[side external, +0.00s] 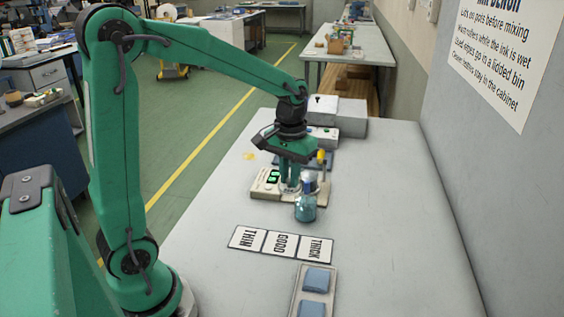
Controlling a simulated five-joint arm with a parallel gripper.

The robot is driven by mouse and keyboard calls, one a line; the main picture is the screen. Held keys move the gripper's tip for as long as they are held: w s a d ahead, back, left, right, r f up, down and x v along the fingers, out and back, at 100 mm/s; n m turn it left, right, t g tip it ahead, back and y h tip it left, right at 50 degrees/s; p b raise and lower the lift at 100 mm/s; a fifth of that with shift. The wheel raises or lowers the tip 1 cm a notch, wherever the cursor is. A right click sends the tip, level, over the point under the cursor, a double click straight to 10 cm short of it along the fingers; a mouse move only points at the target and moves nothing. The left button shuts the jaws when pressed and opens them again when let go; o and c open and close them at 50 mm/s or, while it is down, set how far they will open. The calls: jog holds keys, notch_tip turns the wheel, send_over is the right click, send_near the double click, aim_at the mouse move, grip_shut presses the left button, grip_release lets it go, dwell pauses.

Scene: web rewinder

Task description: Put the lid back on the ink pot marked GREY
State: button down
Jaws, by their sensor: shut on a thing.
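My gripper (289,188) points down over the white table (390,220), just above or at a beige unit (262,190) with a green lit display. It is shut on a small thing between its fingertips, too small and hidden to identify. A blue-green glass bottle or jar (306,210) with a pale neck stands just in front and to the right of the fingers. I cannot read any GREY mark, and I cannot pick out an ink pot or a loose lid for certain.
Cards reading THIN, GOOD and THICK (280,243) lie nearer the camera. A tray with blue pads (314,290) is at the front. Grey boxes (345,115) and a yellow-tipped item (321,157) stand behind. A wall with a sign (515,55) bounds the right. The table's right side is clear.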

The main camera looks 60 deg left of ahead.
notch_tip(320, 180, up, 4)
jog(key=shift+w+f, duration=0.1)
jog(key=w+a, duration=1.4)
jog(key=w, duration=0.3)
jog(key=shift+s+f, duration=0.2)
jog(key=shift+f, duration=2.45)
jog(key=shift+f, duration=0.15)
notch_tip(320, 180, down, 6)
jog(key=shift+f, duration=0.2)
dwell(0.9)
